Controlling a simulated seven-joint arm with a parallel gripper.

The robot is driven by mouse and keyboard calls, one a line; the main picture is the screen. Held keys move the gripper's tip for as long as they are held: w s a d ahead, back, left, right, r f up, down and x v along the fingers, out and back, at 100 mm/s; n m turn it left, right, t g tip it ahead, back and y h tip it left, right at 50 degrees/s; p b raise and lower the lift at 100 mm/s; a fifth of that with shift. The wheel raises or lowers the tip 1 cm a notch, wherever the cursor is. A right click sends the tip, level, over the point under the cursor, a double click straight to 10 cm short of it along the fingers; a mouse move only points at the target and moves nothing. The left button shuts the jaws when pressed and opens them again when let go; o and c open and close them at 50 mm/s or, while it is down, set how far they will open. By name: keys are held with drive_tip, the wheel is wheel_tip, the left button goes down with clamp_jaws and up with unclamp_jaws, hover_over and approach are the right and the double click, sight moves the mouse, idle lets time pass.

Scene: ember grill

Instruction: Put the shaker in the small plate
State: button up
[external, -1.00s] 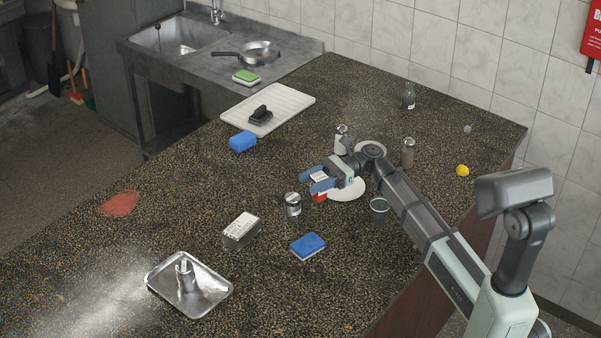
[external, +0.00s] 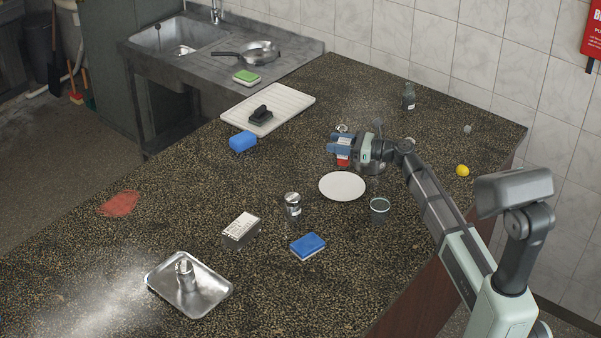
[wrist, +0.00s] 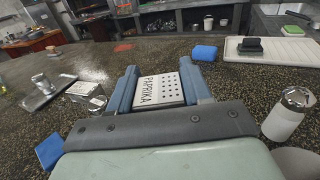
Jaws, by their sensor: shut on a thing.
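My gripper (external: 337,145) is shut on a red-and-white box (external: 343,157) above the counter. Its white top, lettered PAPRIKA (wrist: 160,90), shows between the fingers in the wrist view. A white plate (external: 342,186) lies bare on the counter in front of it. Another pale round rim (wrist: 297,163) shows at the lower right of the wrist view. A white shaker with a metal lid (wrist: 288,113) stands right of the gripper; in the external view only its lid (external: 342,128) shows behind the gripper. Another metal-topped shaker (external: 293,205) stands left of the plate.
A dark cup (external: 379,209) stands right of the plate. A blue sponge (external: 308,245), a carton (external: 241,230) and a metal tray (external: 160,290) holding a shaker lie nearer. A white board (external: 285,97) and a blue block (external: 242,141) are further back.

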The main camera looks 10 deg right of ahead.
drive_tip(key=shift+w+f, duration=0.15)
drive_tip(key=shift+f, duration=0.05)
drive_tip(key=shift+d+f, duration=0.1)
drive_tip(key=shift+f, duration=4.65)
drive_tip(key=shift+f, duration=0.1)
drive_tip(key=o, duration=1.1)
drive_tip(key=v, duration=1.2)
